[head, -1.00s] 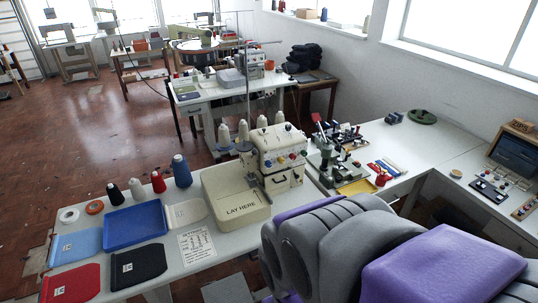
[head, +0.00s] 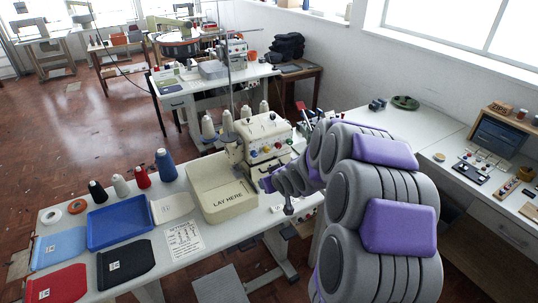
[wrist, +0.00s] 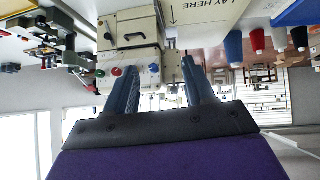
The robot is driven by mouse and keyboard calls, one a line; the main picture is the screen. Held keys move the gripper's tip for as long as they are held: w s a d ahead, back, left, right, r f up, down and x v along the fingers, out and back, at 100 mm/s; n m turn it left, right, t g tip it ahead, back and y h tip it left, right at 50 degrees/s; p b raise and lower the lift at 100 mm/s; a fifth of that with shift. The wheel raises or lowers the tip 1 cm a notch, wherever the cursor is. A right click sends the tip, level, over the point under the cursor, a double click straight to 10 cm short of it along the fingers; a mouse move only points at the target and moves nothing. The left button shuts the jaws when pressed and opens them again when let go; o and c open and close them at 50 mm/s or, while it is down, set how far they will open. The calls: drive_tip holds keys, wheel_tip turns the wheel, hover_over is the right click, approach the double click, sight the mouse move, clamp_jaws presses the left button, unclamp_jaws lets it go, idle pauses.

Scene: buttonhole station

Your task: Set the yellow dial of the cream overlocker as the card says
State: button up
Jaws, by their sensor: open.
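The cream overlocker (head: 262,132) stands on the white table, with a row of coloured dials on its front. The overlocker also shows upside down in the wrist view (wrist: 130,30), with a red dial and a green-looking one clear; I cannot pick out the yellow one there. The settings card (head: 183,240) lies on the table in front; its writing is too small to read. My gripper (wrist: 161,64) is open and empty, its fingers pointing toward the overlocker, apart from the dials.
A cream tray marked LAY HERE (head: 222,202) sits before the overlocker. Thread cones, a blue tray (head: 120,222) and coloured cloth pieces lie to the left. My arm hides part of the table right of the overlocker. A side bench (head: 455,150) runs along the right.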

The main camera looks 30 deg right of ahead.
drive_tip(key=w+d+f+t+y, duration=0.1)
drive_tip(key=w+d+f+t, duration=0.35)
drive_tip(key=w+d, duration=0.2)
drive_tip(key=m+t+y, duration=0.1)
drive_tip(key=t, duration=0.3)
approach(268, 151)
drive_tip(key=w+b, duration=0.1)
drive_tip(key=w, duration=0.2)
drive_tip(key=w+b, duration=0.1)
drive_tip(key=w, duration=0.2)
drive_tip(key=w+b, duration=0.2)
drive_tip(key=shift+w+a+f, duration=0.15)
drive_tip(key=shift+w+a, duration=0.15)
drive_tip(key=shift+w, duration=0.1)
drive_tip(key=shift+c, duration=0.2)
clamp_jaws()
